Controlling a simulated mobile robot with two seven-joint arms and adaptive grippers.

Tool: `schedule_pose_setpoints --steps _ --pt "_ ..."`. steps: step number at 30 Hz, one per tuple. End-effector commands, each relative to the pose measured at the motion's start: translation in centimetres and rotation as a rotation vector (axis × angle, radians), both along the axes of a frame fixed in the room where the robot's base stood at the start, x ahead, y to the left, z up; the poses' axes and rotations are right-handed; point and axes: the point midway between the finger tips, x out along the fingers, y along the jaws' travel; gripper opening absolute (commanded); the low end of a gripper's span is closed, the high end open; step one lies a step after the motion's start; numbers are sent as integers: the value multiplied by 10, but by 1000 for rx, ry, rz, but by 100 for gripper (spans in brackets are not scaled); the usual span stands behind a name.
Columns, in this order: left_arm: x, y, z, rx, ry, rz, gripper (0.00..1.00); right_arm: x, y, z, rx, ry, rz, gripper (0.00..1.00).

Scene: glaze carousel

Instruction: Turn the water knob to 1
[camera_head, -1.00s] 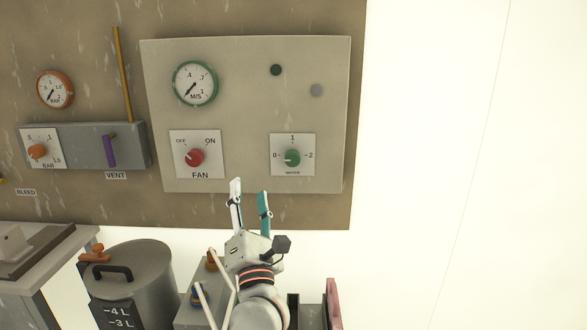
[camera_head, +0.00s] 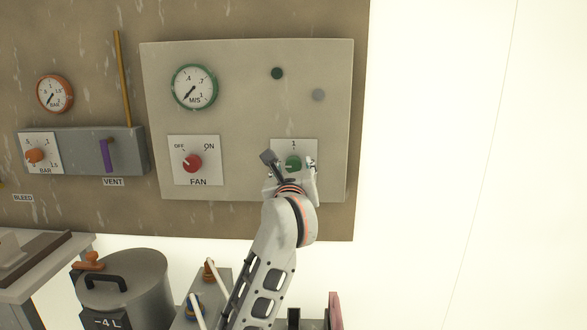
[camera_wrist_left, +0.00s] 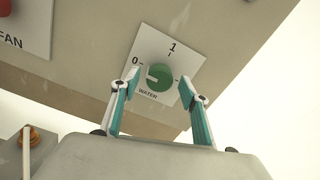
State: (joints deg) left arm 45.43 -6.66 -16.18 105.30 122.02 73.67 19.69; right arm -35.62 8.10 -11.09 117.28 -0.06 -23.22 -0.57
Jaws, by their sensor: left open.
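The green water knob (camera_head: 293,162) sits on a white plate (camera_head: 305,146) marked 0, 1 and 2, low on the right of the beige panel. In the left wrist view, the knob (camera_wrist_left: 160,77) has its white line pointing left, towards 0. My left gripper (camera_head: 294,172) is in front of the plate and hides its lower part in the head view. In the left wrist view, its two teal-and-white fingers (camera_wrist_left: 160,86) are spread apart, one on each side of the knob. I cannot tell whether they touch it. My right gripper is not in view.
The red fan knob (camera_head: 192,163) is to the left on the same panel (camera_head: 240,120), below a green-rimmed gauge (camera_head: 194,87). A grey vent box (camera_head: 80,150) is further left. A grey pot (camera_head: 125,285) stands below.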

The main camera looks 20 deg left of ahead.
Motion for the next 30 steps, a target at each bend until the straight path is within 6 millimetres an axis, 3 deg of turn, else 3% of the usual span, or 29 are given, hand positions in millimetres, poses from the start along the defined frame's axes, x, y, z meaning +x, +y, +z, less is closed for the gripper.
schedule_pose_setpoints --steps 5,13,14,18,30 --pt "13 4 0 0 0 1 45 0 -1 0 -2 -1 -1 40" --pt "15 4 0 0 -1 0 45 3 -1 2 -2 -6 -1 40" --pt "15 4 0 0 -1 0 42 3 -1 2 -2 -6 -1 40" --pt "15 5 0 0 -1 1 6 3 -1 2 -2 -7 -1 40" --pt "14 5 2 43 11 1 7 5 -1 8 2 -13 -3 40"
